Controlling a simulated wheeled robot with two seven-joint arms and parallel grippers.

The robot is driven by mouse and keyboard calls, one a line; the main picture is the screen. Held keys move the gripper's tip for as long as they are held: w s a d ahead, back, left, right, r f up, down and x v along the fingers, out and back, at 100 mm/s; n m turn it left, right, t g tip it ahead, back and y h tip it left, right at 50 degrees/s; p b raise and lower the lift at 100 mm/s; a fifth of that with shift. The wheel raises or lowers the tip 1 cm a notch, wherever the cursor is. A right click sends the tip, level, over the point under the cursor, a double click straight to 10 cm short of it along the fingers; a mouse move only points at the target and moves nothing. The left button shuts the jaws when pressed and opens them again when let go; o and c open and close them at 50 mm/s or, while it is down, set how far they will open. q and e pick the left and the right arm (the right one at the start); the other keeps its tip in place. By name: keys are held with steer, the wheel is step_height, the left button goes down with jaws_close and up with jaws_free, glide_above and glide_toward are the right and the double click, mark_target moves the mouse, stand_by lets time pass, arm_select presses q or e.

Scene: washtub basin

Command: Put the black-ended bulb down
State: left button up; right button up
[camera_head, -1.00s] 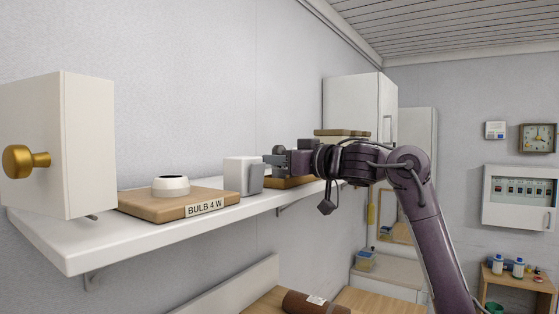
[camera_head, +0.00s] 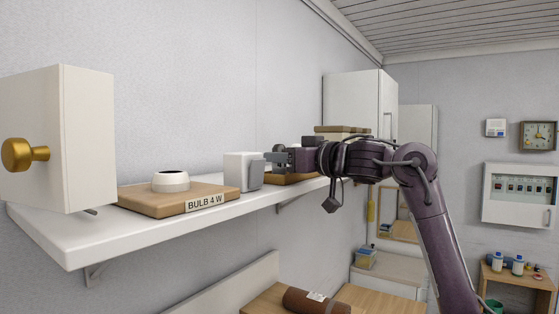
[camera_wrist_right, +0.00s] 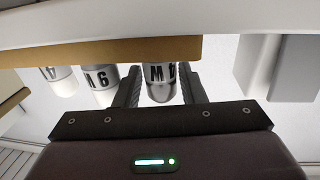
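My right gripper (camera_head: 272,160) is above the white shelf, fingers pointing left, beside a pale box. In the right wrist view, which looks upside down, its two fingers (camera_wrist_right: 161,88) stand close on both sides of a bulb (camera_wrist_right: 161,82) with a white band, an inverted "4 W" label and a darker grey end. The fingers seem closed on it. The bulb's other end is hidden at the edge of a wooden board (camera_wrist_right: 90,53). In the head view the bulb cannot be made out. My left gripper is not in view.
Other labelled bulbs (camera_wrist_right: 100,85) stand beside the right gripper. A pale box (camera_head: 243,171) is close on its other side. A wooden base (camera_head: 160,200) labelled "BULB 4 W" carries a white ring (camera_head: 171,182) on the shelf (camera_head: 110,236). A knobbed white cabinet (camera_head: 88,140) stands at left.

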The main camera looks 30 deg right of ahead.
steer(key=b+v, duration=0.4)
steer(key=v, duration=0.7)
steer(key=shift+f, duration=0.1)
